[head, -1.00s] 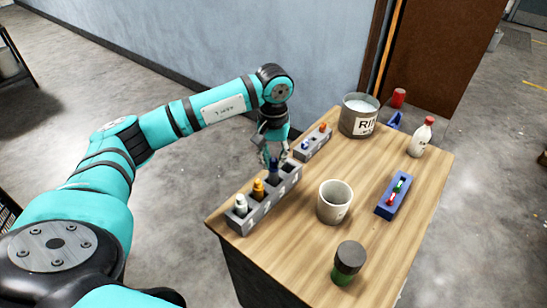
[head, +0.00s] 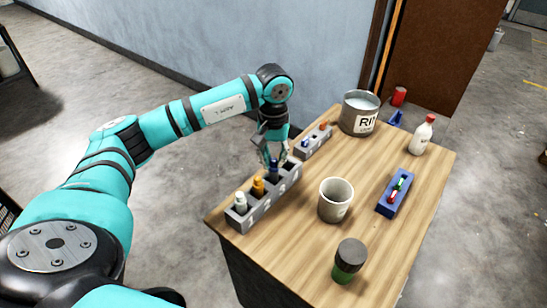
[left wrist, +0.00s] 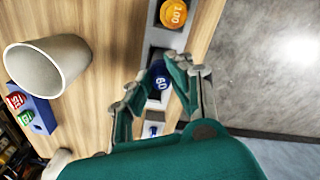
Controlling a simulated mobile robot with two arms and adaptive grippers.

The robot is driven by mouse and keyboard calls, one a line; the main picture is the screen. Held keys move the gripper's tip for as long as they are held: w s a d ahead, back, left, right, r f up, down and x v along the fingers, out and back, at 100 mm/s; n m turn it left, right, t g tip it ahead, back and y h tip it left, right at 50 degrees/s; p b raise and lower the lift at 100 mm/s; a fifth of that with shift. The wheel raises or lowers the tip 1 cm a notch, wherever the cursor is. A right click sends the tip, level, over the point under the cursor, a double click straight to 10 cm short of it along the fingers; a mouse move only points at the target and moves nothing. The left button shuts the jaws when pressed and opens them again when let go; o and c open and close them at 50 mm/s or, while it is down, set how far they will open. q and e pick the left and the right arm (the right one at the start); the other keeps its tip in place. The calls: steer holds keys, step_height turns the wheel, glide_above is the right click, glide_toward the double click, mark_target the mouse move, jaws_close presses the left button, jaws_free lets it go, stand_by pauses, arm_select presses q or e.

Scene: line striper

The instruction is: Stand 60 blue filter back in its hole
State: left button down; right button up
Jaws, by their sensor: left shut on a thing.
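The blue filter (head: 274,169) is at the third place of the long grey rack (head: 262,214), beside the orange filter (head: 258,187). In the left wrist view its round blue top, marked 60 (left wrist: 161,84), faces the camera. My left gripper (head: 274,157) points down over the rack. In the left wrist view the gripper (left wrist: 160,78) has its fingers shut on the blue filter. The filter looks upright. Its lower end is hidden, so I cannot tell how deep it sits in the hole. My right gripper is not in view.
A white filter (head: 240,202) stands at the rack's near end. A smaller grey rack (head: 312,143) is behind. A pale cup (head: 336,201), a dark-lidded jar (head: 348,261), a blue holder (head: 394,199), a bottle (head: 423,135) and a bucket (head: 359,115) stand on the table.

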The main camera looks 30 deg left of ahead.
arm_select(q)
steer(key=shift+f+b, duration=0.5)
steer(key=shift+f, duration=0.1)
steer(key=c, duration=0.8)
jaws_free()
steer(key=shift+r, duration=0.1)
steer(key=shift+r+p, duration=1.95)
steer(key=shift+r, duration=1.55)
steer(key=shift+d, duration=0.1)
